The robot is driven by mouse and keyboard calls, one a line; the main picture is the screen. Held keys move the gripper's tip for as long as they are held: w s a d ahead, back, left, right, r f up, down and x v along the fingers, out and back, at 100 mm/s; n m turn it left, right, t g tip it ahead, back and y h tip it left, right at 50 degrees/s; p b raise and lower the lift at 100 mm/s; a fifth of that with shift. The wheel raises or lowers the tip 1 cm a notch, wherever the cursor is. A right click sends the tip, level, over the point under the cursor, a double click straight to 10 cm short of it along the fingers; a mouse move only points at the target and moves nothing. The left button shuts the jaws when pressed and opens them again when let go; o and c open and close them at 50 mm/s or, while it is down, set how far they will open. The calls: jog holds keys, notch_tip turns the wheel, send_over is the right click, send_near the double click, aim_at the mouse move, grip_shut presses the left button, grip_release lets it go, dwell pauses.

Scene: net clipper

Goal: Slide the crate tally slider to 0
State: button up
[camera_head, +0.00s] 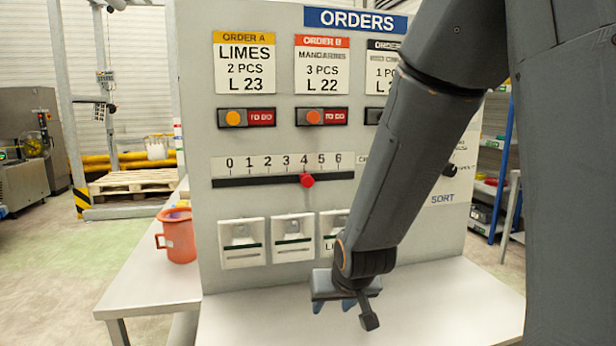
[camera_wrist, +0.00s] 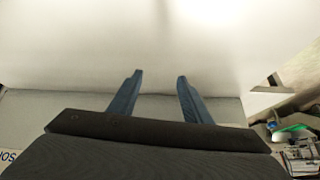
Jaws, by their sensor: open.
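The crate tally slider is a red knob (camera_head: 307,180) on a dark horizontal track (camera_head: 250,182) on the upright orders board. The knob sits under the 4 of a printed scale (camera_head: 285,163) running from 0 at the left to 6 at the right. My gripper (camera_head: 334,306) is below and to the right of the knob, low over the white table in front of the board, apart from the slider. In the wrist view my gripper (camera_wrist: 160,77) has its two blue fingers spread, with nothing between them. The slider does not show in the wrist view.
Order cards and orange switches (camera_head: 233,118) are above the scale. White clip holders (camera_head: 242,243) are below it; my arm covers part of the board's right side. An orange jug (camera_head: 178,235) stands left of the board on a white table (camera_head: 150,285).

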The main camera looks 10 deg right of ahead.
jog(key=w+r+t+p, duration=0.3)
jog(key=w+r+t, duration=0.3)
jog(key=w+r, duration=0.55)
jog(key=m+t+p, duration=0.2)
jog(key=t, duration=0.3)
send_near(308, 184)
jog(key=w, duration=0.4)
jog(key=shift+w+f+p, duration=0.1)
jog(key=shift+w+p, duration=0.85)
jog(key=shift+w, duration=2.5)
jog(key=shift+c, duration=0.4)
grip_shut()
